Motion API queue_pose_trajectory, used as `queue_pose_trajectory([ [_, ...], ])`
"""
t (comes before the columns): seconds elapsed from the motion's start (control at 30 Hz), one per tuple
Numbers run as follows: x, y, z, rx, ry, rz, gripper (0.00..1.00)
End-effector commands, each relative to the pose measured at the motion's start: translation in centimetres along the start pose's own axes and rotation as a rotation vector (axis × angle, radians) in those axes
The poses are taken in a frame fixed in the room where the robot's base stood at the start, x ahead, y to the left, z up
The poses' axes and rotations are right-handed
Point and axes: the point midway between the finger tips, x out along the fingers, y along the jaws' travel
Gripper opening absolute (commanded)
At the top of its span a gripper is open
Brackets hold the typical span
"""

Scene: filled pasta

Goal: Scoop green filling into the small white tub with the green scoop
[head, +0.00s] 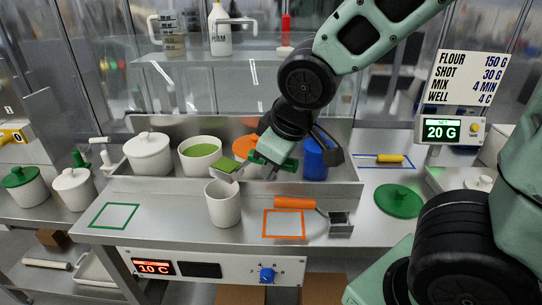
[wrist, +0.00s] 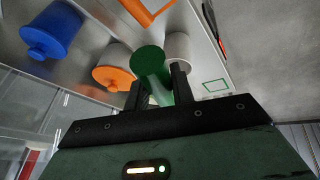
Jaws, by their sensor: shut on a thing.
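My gripper (head: 268,166) is shut on the green scoop's handle (head: 275,148), above the steel counter. The handle also shows between the fingers in the wrist view (wrist: 150,64). The scoop's metal head (head: 221,176) points left and carries green filling (head: 229,164). In the head view it appears just above the back rim of the small white tub (head: 223,208); I cannot tell whether they touch. The tub stands upright at the counter's front, its inside mostly hidden. A white pot of green filling (head: 200,164) stands open behind it.
An orange-handled scoop (head: 295,203) lies right of the tub by an orange square outline (head: 284,237). A blue container (head: 315,160) stands behind my gripper. A green lid (head: 399,201) lies at right. The display (head: 441,130) reads 20 G. A green square outline (head: 114,204) is empty at left.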

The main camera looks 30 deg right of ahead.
Motion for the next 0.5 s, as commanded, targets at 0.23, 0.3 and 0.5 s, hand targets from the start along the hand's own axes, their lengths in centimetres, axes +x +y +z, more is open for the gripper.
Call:
queue_pose_trajectory([
  [0.23,-0.6,0.2,-0.9,-0.011,-0.056,-0.006,0.01],
  [0.3,-0.7,0.2,-1.2,-0.015,-0.079,-0.008,0.01],
  [0.5,-0.9,0.4,-2.0,-0.027,-0.148,-0.013,0.01],
])
